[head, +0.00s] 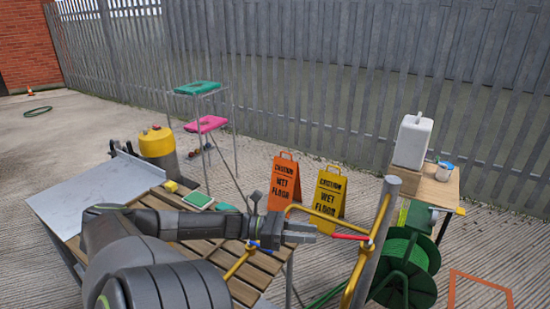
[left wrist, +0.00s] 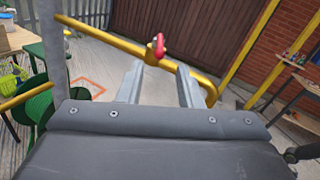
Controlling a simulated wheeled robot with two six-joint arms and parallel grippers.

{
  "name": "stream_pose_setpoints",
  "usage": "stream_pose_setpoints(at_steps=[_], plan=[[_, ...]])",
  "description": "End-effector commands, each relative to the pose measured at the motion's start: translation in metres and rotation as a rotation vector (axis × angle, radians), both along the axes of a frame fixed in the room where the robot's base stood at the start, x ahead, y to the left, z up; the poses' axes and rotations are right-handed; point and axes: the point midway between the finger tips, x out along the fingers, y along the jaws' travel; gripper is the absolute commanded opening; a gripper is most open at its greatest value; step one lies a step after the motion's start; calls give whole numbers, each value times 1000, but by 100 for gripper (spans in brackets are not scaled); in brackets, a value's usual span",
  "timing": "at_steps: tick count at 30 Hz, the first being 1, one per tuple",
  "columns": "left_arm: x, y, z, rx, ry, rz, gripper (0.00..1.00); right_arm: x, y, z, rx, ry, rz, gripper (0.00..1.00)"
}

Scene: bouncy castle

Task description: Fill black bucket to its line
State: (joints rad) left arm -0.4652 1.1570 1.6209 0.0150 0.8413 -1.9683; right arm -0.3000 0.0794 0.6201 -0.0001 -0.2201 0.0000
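No black bucket shows in either view. My left gripper (head: 308,233) reaches in from the left above the slatted table. Its two grey fingers are apart and empty in the left wrist view (left wrist: 160,70). A red lever (head: 350,237) on yellow pipework (head: 318,216) is just right of the fingertips. In the left wrist view the red lever (left wrist: 159,46) lies just beyond the gap between the fingers, apparently not touched. A small blue part (head: 262,246) shows beside the gripper, partly hidden by it. My right gripper is not in view.
A grey post (head: 379,235) and green hose reel (head: 410,262) stand right of the pipework. Orange (head: 285,183) and yellow (head: 329,190) wet-floor signs stand behind. An orange outline (head: 482,281) marks open ground.

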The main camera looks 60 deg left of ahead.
Motion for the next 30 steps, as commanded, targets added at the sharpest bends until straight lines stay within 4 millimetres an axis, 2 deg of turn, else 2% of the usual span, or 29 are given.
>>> stream_pose_setpoints(at_steps=[1, 6, 12, 30], plan=[[-10, 9, -1, 4, 9, 2, 33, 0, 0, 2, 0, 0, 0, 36], [-38, 31, -1, 3, 6, 3, 33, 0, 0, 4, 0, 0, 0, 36], [-57, 46, 0, 1, 1, 2, 33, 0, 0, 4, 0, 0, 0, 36], [-61, 49, 0, 0, 0, 1, 33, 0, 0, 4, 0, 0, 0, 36]])
